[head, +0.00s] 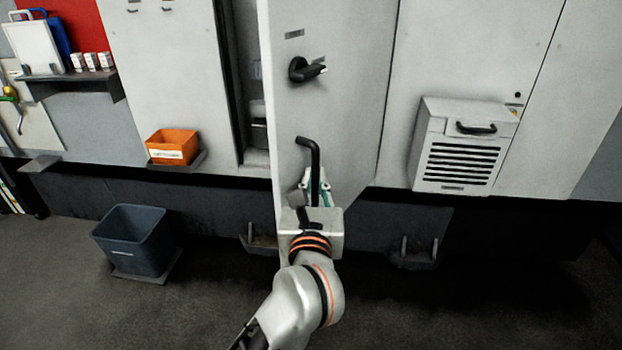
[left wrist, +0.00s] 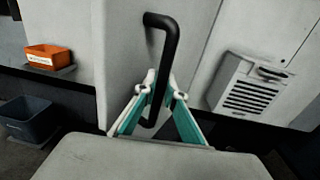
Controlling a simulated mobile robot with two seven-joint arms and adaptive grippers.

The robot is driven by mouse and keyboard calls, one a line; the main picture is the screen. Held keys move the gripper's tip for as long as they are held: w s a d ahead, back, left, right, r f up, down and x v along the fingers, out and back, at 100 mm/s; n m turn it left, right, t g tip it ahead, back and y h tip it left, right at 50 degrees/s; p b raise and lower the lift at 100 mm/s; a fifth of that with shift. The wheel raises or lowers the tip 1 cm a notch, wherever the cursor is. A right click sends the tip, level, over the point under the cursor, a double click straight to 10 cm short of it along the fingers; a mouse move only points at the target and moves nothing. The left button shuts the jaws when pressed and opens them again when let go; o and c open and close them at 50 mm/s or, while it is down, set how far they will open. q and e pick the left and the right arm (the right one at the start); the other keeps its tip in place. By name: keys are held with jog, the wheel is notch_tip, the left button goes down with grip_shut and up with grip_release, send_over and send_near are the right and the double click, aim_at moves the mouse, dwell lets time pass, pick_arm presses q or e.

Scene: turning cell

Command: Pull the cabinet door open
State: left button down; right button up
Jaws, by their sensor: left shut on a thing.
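The cabinet door (head: 345,110) is a light grey panel that stands partly open, hinged on its right, with a dark gap at its left edge. Its black bar handle (head: 314,160) is upright on the lower part of the door. My left gripper (head: 316,185) is shut on the lower part of this handle. In the left wrist view the teal-lined fingers (left wrist: 158,105) sit on both sides of the handle (left wrist: 160,60). A black latch knob (head: 306,69) is higher on the door. My right gripper is not in view.
An orange bin (head: 172,146) sits on a small shelf left of the opening. A grey-blue bucket (head: 134,239) stands on the floor at left. A vented box (head: 460,146) juts from the panel at right. Floor in front (head: 440,310) looks clear.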

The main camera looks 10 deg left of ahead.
pick_arm(q)
jog(key=shift+d, duration=0.1)
dwell(0.4)
jog(key=c, duration=2.1)
grip_release()
jog(key=shift+a, duration=0.2)
